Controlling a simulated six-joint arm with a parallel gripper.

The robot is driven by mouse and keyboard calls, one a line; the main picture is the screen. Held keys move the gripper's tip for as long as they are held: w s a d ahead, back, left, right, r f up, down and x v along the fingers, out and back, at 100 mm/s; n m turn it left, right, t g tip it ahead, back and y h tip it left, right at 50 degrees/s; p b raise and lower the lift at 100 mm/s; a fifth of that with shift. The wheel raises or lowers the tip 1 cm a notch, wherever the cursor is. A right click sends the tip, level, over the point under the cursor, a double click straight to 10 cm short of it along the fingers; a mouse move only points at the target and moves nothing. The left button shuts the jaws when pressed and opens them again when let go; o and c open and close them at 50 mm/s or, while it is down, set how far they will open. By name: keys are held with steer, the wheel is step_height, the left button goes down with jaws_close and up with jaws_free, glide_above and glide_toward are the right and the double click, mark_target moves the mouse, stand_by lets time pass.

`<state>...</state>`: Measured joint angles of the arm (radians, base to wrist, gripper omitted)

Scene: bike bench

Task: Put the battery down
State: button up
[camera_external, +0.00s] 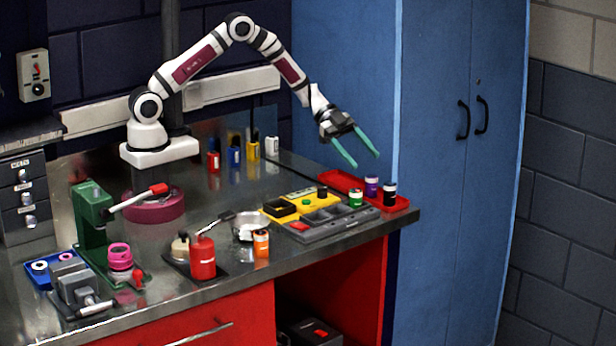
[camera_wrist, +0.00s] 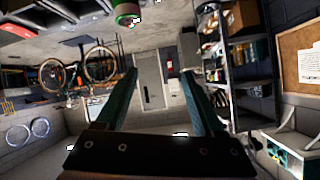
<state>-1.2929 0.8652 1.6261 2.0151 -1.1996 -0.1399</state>
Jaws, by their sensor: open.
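My gripper (camera_external: 366,160) is open and empty, held in the air above the right end of the bench. Its two green fingers also show wide apart in the wrist view (camera_wrist: 160,74), with nothing between them. I cannot tell for certain which object is the battery. Small labelled cylinders stand below the gripper: a purple one (camera_external: 371,187) and a black one (camera_external: 389,194) on the red tray (camera_external: 341,180), and a green one (camera_external: 355,198) by the grey tray's right end. A dark block (camera_external: 280,208) sits on the yellow tray (camera_external: 272,214).
The grey compartment tray (camera_external: 345,222) lies along the bench's front edge. An orange jar (camera_external: 261,243), a metal pan (camera_external: 249,226) and a red canister (camera_external: 202,258) stand left of it. Several bottles line the back. A blue cabinet (camera_external: 430,140) stands close on the right.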

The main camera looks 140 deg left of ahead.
steer(key=w+d+r+g+y, duration=0.1)
steer(key=w+d+r+y, duration=0.2)
steer(key=w+r, duration=0.4)
steer(key=s+d+r+g+y, duration=0.25)
steer(key=d+r+g, duration=0.35)
steer(key=d, duration=0.7)
steer(key=s+d+f+m+g+h, duration=0.1)
steer(key=s+d+g+h, duration=0.1)
steer(key=s+d, duration=0.9)
steer(key=s+d+f+m+g+h, duration=0.1)
steer(key=s+d+f+g, duration=0.1)
steer(key=s+d, duration=1)
steer(key=shift+s+g+h, duration=0.35)
steer(key=shift+g, duration=0.45)
steer(key=shift+f, duration=0.1)
